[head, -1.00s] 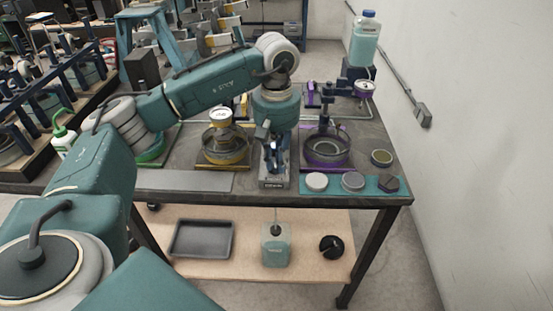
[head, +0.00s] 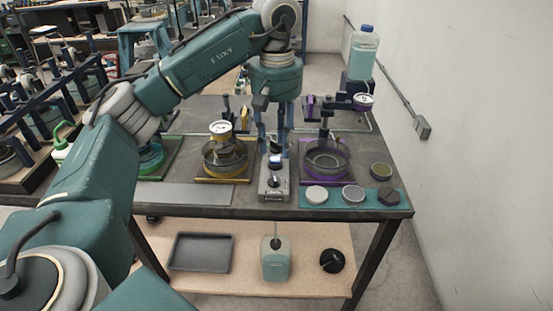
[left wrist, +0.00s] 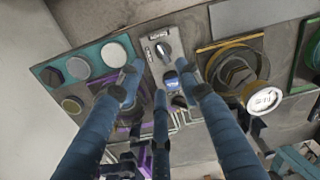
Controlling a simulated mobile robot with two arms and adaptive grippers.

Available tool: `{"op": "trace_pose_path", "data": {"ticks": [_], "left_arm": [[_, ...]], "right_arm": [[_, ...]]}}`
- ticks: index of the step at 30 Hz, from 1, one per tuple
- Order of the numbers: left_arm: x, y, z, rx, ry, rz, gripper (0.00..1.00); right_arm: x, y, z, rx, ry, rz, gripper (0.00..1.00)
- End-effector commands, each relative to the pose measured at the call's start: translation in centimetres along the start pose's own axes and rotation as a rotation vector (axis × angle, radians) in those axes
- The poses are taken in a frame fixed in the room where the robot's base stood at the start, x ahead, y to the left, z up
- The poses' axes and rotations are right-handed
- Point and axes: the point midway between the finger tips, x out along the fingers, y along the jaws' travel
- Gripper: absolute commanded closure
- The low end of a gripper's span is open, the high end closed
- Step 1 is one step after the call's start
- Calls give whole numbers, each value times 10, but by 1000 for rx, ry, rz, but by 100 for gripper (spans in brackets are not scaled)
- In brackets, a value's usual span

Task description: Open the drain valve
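A narrow grey fixture (head: 273,190) stands at the front middle of the bench, between the yellow and purple stations. A blue-capped part (left wrist: 170,78) sits behind the knob. The plate's lettering is too small to read, so I cannot tell for sure which part is the drain valve. My left gripper (head: 273,143) points down over the back of the fixture. Its three blue fingers are spread apart, with nothing between the tips (left wrist: 160,95). My right gripper is not in view.
A yellow-ringed station with a gauge (head: 222,131) is close on the left, a purple-framed dish station (head: 326,160) on the right. A teal mat (head: 335,203) with several round pieces lies front right. A bottle (head: 363,52) stands behind. A bare grey plate (head: 185,195) lies front left.

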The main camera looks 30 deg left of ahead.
Motion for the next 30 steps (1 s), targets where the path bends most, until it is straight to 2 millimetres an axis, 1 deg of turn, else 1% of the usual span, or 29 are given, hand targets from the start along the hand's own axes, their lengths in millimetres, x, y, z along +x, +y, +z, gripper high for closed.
{"op": "trace_pose_path", "data": {"ticks": [1,3,7,30], "left_arm": [[-6,0,0,0,2,0,65],[-13,0,0,0,2,0,65],[-20,0,0,-1,1,-1,65],[-21,0,0,0,-1,-1,65]], "right_arm": [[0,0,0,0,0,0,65],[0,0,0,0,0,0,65],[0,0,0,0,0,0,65],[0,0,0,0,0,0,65]]}}
